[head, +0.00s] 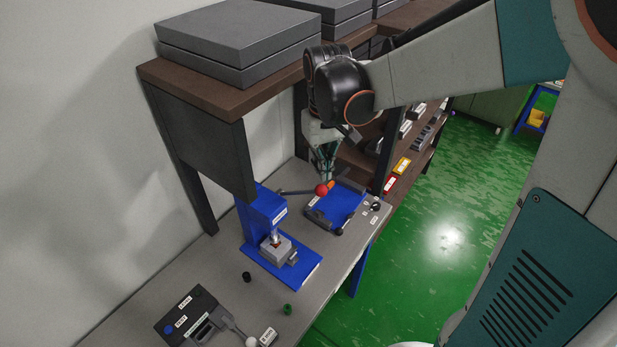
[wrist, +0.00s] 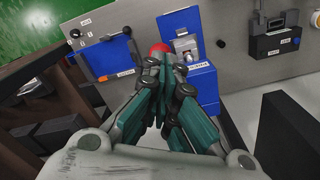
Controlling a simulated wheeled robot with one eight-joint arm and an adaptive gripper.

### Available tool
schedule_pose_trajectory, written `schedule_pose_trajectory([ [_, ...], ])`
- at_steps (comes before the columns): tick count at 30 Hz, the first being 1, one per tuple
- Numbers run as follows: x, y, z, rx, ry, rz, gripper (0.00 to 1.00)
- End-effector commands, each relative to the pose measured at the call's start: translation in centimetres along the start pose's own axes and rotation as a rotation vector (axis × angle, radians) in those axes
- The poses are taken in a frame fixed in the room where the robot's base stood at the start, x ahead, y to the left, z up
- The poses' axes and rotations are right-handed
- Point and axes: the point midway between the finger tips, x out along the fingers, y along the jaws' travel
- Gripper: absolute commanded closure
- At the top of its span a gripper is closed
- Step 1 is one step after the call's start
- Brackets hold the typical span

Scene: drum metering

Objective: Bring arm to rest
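My gripper (head: 326,176) hangs over the bench beside the blue press (head: 264,212). Its fingers are drawn together, and the wrist view shows the tips (wrist: 157,62) close to each other with nothing clearly between them. A red ball knob (head: 321,190) is at the end of the press's dark lever. In the wrist view the knob (wrist: 158,47) shows just past the fingertips. I cannot tell whether they touch it. A grey block (head: 277,249) sits under the press's ram.
A blue tray-like fixture (head: 335,207) lies right of the press. A dark labelled box (head: 193,317), a black cap (head: 246,277) and a green cap (head: 287,309) are at the near end. A brown shelf (head: 213,91) with grey cases overhangs the bench. Green floor (head: 440,225) is open at right.

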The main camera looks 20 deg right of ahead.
Motion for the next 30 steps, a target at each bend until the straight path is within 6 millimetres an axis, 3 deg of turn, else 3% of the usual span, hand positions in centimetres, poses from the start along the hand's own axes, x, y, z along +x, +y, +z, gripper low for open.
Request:
schedule_pose_trajectory([
  [5, -0.8, -0.1, -0.1, 0.0, 0.0, 0.0, 1.0],
  [20, -0.6, -0.1, 0.0, 0.001, 0.004, 0.0, 1.0],
  [25, 0.6, -0.2, 1.3, 0.009, 0.052, 0.005, 1.0],
  [30, 2.7, -0.5, 3.9, 0.026, 0.152, 0.014, 1.0],
])
